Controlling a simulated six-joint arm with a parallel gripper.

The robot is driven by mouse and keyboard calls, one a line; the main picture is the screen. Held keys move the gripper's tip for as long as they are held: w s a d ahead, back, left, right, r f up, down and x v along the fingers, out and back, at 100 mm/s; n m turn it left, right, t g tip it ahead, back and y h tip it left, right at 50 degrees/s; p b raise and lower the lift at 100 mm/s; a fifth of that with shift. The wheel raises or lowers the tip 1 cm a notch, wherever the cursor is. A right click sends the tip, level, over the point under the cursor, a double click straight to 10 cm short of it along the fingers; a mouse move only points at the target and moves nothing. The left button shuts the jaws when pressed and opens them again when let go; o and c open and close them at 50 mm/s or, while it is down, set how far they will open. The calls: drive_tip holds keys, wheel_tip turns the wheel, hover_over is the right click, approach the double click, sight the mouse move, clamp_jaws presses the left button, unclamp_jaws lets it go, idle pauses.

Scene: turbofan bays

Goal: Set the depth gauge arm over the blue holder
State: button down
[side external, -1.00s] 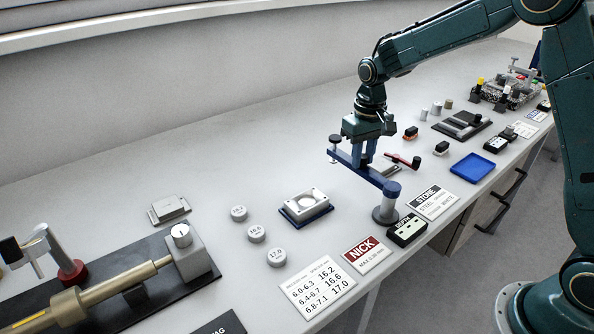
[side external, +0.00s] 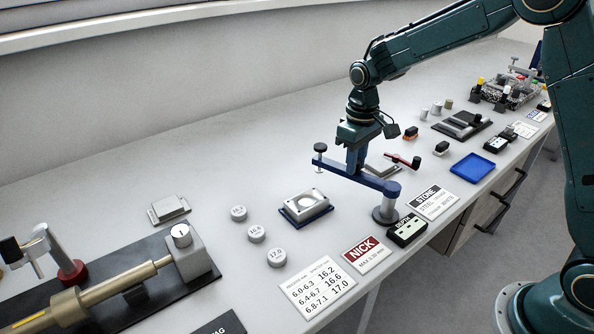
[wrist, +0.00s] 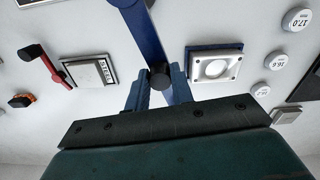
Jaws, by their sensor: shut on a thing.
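The depth gauge arm (side external: 362,178) is a blue bar that reaches from a grey post (side external: 385,212) to a free end with a black knob (side external: 320,147). My gripper (side external: 356,170) is shut on the bar between the post and the knob. In the wrist view the blue bar (wrist: 148,35) runs up from between my fingers, with a dark knob (wrist: 160,75) there. The blue holder (side external: 291,215) carries a light block with a round recess. It lies to the left of the bar in the side view, and right of it in the wrist view (wrist: 233,52); the bar is not over it.
A red-handled tool (side external: 402,160) and a flat grey plate (side external: 384,170) lie behind the bar. Signs NICK (side external: 363,253) and STONE (side external: 432,202), and a DEPTH readout (side external: 408,229), lie along the front edge.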

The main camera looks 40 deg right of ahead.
drive_tip(key=shift+s+a+n, duration=0.4)
drive_tip(key=shift+a+n, duration=0.25)
drive_tip(key=shift+n, duration=0.3)
drive_tip(key=shift+s+a+n, duration=0.35)
drive_tip(key=shift+a+n, duration=0.35)
drive_tip(key=shift+n, duration=0.3)
drive_tip(key=shift+s+a+n, duration=0.4)
drive_tip(key=shift+a+n, duration=0.25)
drive_tip(key=shift+n, duration=0.3)
drive_tip(key=c, duration=1.2)
unclamp_jaws()
wheel_tip(320, 180, up, 14)
drive_tip(key=shift+s, duration=0.2)
